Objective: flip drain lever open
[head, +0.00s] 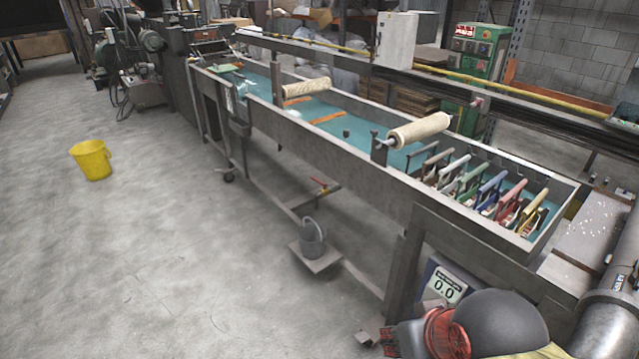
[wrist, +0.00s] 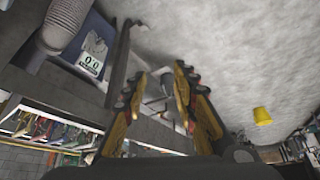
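A small lever with a red handle (head: 321,187), which looks like the drain lever, sits on a pipe below the long trough (head: 290,117) in the head view. A grey bucket (head: 313,238) stands on a low plate beneath it. In the wrist view my gripper (wrist: 161,74) is open, its two yellow and black fingers spread apart with nothing held between them. The lever is not clearly visible in the wrist view; grey metal parts behind the fingers are too small to make out.
A yellow bucket (head: 92,160) stands on open concrete floor at left. Frame legs (head: 400,255) and a low rail edge the space below the trough.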

